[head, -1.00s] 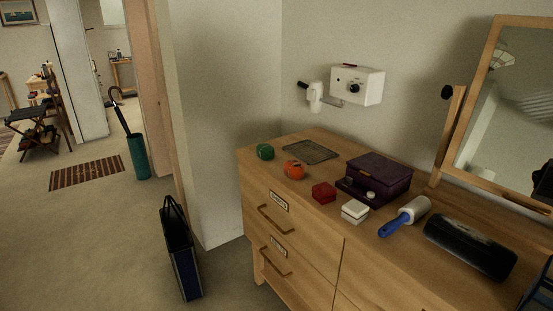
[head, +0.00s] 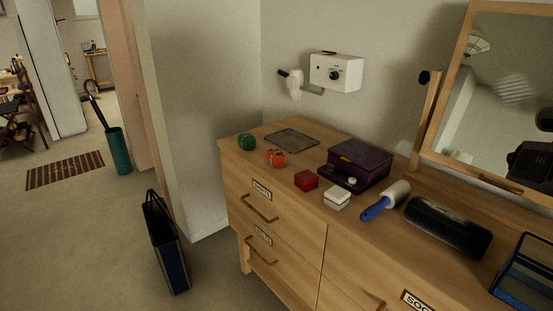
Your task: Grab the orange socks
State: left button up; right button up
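An orange rounded bundle (head: 276,158), which looks like the orange socks, lies on top of the wooden dresser (head: 300,230) near its left end. A similar green bundle (head: 246,142) lies to its left and a small red box (head: 306,180) to its right. A drawer label at the bottom edge (head: 418,302) is cut off and seems to begin with "SOC". The drawers in view look shut. Neither of my grippers is in view.
The dresser top also holds a grey mat (head: 292,140), a dark purple box (head: 360,163), a white box (head: 337,198), a lint roller (head: 386,200), a black case (head: 447,228) and a mirror (head: 510,100). A bag (head: 168,245) stands on the floor left of the dresser.

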aim_at(275, 158)
jog(key=i+j, duration=0.3)
jog(key=j, duration=0.15)
jog(key=i+j, duration=0.6)
jog(key=j, duration=0.25)
jog(key=z, duration=0.35)
jog(key=i+j+z, duration=0.1)
jog(key=z, duration=0.25)
jog(key=j+z, duration=0.15)
jog(key=z, duration=0.2)
